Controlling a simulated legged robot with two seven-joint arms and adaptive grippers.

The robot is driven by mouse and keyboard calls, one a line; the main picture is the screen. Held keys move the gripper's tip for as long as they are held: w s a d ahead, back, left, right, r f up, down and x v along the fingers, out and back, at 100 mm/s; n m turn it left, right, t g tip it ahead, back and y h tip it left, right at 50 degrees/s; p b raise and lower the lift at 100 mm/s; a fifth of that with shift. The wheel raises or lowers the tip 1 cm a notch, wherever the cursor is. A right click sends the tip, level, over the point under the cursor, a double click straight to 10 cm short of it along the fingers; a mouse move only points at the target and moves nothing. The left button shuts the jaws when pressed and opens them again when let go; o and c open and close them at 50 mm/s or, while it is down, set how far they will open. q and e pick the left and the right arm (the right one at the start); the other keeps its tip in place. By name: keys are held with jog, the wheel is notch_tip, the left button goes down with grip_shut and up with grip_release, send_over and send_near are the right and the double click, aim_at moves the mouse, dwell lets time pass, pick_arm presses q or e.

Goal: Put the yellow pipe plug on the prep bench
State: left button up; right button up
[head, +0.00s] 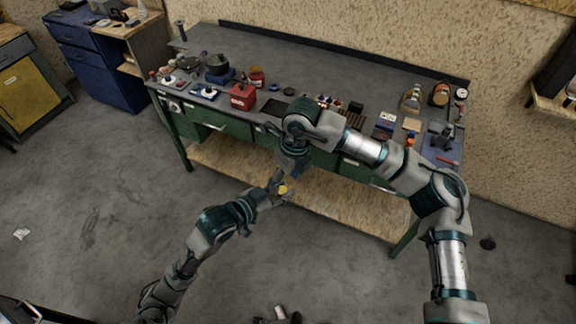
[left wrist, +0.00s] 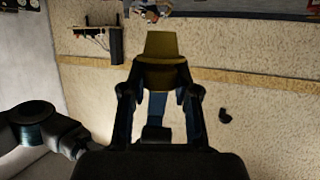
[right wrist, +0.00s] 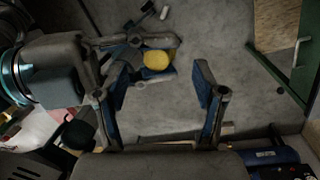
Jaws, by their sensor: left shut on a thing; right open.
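The yellow pipe plug (head: 283,190) is held in front of the bench, above its lower shelf in the picture. In the left wrist view the plug (left wrist: 162,62) sits between the fingertips of my left gripper (left wrist: 160,85), which is shut on it. My right gripper (right wrist: 165,85) is open with nothing between its fingers. In the right wrist view the plug (right wrist: 157,60) and the left gripper's fingers show just beyond the right fingertips. A workbench with a grey top (head: 300,65) and green drawers stands ahead; I cannot tell from any label whether it is the prep bench.
A wooden lower shelf (head: 340,195) is empty. A blue cabinet (head: 95,60) stands at the left.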

aim_at(282, 188)
jog(key=shift+s+a+f, duration=0.1)
jog(key=shift+a+f, duration=0.05)
jog(key=shift+f, duration=0.75)
jog(key=shift+a+f, duration=0.2)
jog(key=shift+f, duration=0.7)
jog(key=shift+s+a+f, duration=0.1)
jog(key=shift+a+f, duration=0.05)
jog(key=shift+f, duration=0.75)
jog(key=c, duration=1.1)
pick_arm(q)
jog(key=o, duration=0.9)
pick_arm(e)
jog(key=shift+c, duration=0.7)
